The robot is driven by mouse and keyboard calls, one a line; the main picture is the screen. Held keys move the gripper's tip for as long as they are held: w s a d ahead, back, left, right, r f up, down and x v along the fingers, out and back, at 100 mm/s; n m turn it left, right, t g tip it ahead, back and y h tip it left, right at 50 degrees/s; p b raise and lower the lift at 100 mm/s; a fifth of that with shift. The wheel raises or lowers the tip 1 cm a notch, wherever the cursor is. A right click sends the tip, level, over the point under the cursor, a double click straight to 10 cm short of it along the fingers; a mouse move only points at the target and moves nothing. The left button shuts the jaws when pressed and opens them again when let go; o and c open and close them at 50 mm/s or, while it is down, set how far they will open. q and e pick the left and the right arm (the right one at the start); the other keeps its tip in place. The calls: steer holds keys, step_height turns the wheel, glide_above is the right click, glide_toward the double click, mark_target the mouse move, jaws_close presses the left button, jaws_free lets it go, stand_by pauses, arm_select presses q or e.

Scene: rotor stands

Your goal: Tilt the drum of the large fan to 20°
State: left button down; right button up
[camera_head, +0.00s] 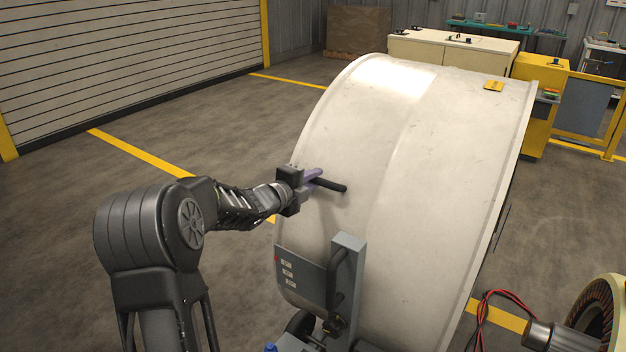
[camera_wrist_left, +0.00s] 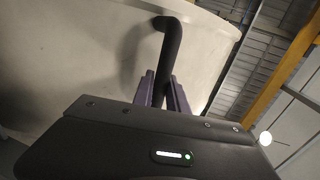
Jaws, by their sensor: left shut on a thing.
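The large fan's drum (camera_head: 430,150) is a wide white cylinder filling the middle of the head view, leaning over its stand. A black bar handle (camera_head: 330,185) sticks out of the drum's near side. My left gripper (camera_head: 314,180) has its purple fingers shut around this handle. In the left wrist view the handle (camera_wrist_left: 172,50) rises between the two purple fingers (camera_wrist_left: 161,90), and its bent end meets the pale drum (camera_wrist_left: 80,60). The grey stand post (camera_head: 346,290) with a labelled plate (camera_head: 298,275) is below. My right gripper is not seen.
A motor with copper windings (camera_head: 598,320) and red and black wires is at the lower right. A cream cabinet (camera_head: 440,55), a yellow cabinet (camera_head: 540,75) and a yellow barrier (camera_head: 585,145) stand behind. Open floor (camera_head: 60,220) lies to the left, before a roller door (camera_head: 130,50).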

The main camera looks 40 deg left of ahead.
arm_select(q)
steer(key=shift+a, duration=0.1)
stand_by(0.7)
steer(key=shift+a+f, duration=0.15)
steer(key=shift+a, duration=0.2)
steer(key=a+f, duration=0.1)
steer(key=a+f+n+p, duration=0.1)
steer(key=a, duration=0.1)
steer(key=shift+s+a, duration=0.1)
steer(key=a+f+n, duration=0.1)
steer(key=a+f, duration=0.1)
steer(key=a, duration=0.1)
steer(key=a+f+n, duration=0.1)
steer(key=a+f, duration=0.2)
steer(key=shift+f+h, duration=0.25)
steer(key=shift+h, duration=0.15)
steer(key=shift+s+a, duration=0.1)
steer(key=shift+n, duration=0.3)
steer(key=c, duration=1.5)
jaws_free()
steer(key=shift+a+f, duration=0.15)
steer(key=shift+f, duration=0.05)
steer(key=shift+c, duration=0.2)
steer(key=shift+o, duration=1.1)
steer(key=shift+r, duration=0.15)
